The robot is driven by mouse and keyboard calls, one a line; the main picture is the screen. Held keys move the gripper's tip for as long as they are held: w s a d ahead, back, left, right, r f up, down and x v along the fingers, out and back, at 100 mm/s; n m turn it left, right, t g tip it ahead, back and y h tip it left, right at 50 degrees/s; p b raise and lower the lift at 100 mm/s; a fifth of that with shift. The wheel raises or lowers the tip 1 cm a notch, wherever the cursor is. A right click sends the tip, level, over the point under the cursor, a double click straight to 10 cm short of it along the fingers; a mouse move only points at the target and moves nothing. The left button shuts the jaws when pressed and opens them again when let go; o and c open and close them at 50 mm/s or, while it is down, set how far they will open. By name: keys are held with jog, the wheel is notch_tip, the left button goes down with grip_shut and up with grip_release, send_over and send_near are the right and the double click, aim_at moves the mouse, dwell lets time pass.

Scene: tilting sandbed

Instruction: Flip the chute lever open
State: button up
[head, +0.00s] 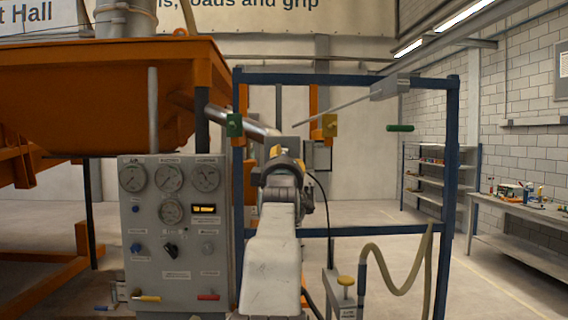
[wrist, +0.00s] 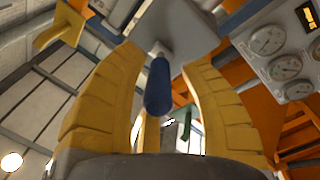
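In the wrist view, a blue handle (wrist: 158,86) on a grey plate (wrist: 175,28) lies between the two yellow fingers of my gripper (wrist: 160,95). Gaps show on both sides of the handle, and the fingers are open. I cannot tell for certain that it is the chute lever, as no label is readable. In the head view, my gripper (head: 284,158) is in front of a grey block (head: 283,147) inside the blue frame. The gripper hides the blue handle there.
A gauge panel (head: 173,235) and orange hopper (head: 100,95) stand left. A yellow-knobbed post (head: 346,282) and beige hose (head: 400,280) are low right.

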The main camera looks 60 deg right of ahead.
grip_shut()
jog(key=f+b, duration=0.1)
jog(key=b, duration=0.1)
jog(key=shift+h+b, duration=0.3)
jog(key=shift+b, duration=0.1)
jog(key=shift+d+f+t+b, duration=0.1)
jog(key=shift+f+t+b, duration=0.15)
jog(key=shift+b, duration=0.8)
jog(key=shift+t+h+b, duration=0.25)
jog(key=shift+h+b, duration=0.25)
jog(key=shift+b, duration=0.05)
jog(key=shift+d, duration=0.1)
jog(key=shift+r, duration=0.1)
jog(key=shift+o, duration=0.7)
grip_release()
jog(key=shift+w, duration=0.1)
